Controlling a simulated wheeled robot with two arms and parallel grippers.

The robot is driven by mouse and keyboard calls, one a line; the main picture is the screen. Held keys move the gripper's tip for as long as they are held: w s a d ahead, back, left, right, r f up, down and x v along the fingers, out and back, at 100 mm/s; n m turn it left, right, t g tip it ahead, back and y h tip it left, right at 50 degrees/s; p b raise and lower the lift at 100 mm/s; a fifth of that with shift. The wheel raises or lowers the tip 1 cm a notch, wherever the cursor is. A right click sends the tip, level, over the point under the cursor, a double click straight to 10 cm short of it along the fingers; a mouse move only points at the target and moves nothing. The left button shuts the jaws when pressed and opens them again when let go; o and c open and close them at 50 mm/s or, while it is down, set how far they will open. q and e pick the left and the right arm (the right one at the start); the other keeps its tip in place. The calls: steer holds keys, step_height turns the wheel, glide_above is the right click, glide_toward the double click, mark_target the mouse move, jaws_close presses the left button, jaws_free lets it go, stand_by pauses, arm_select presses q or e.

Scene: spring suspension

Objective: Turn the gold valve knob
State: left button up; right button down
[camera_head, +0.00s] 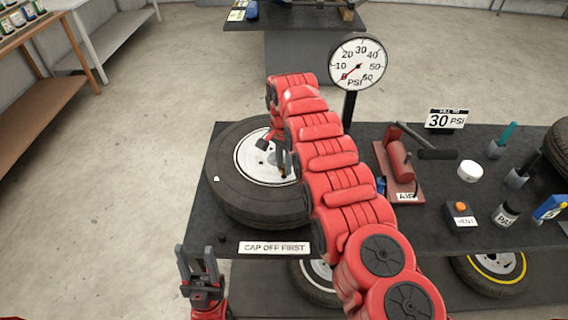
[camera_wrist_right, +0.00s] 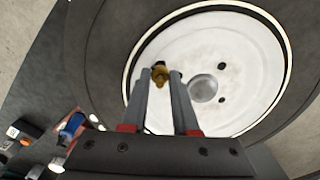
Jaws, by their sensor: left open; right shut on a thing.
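The gold valve knob (camera_wrist_right: 160,79) stands out near the white wheel hub in the right wrist view. My right gripper (camera_wrist_right: 160,72) is shut on it, with one grey finger on each side. My left gripper (camera_head: 197,254) is open and empty, fingers up, in front of the bench's left front corner.
A round PSI gauge (camera_head: 358,64) stands behind my right arm, its needle near the low end. A "CAP OFF FIRST" sign (camera_head: 275,248) is at the bench front. A red air pump (camera_head: 398,160), a vent box (camera_head: 461,213) and a "30 PSI" sign (camera_head: 447,119) stand to the right.

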steer(key=shift+w+f+n+b, duration=0.1)
steer(key=shift+n+b, duration=1.2)
steer(key=shift+n, duration=0.1)
steer(key=n+b, duration=0.1)
steer(key=n, duration=0.1)
steer(key=shift+n, duration=0.3)
steer(key=n, duration=0.4)
steer(key=shift+r+n, duration=0.25)
steer(key=shift+n, duration=0.05)
steer(key=n, duration=0.5)
steer(key=shift+n, duration=0.3)
steer(key=c, duration=0.7)
jaws_free()
steer(key=shift+f, duration=0.1)
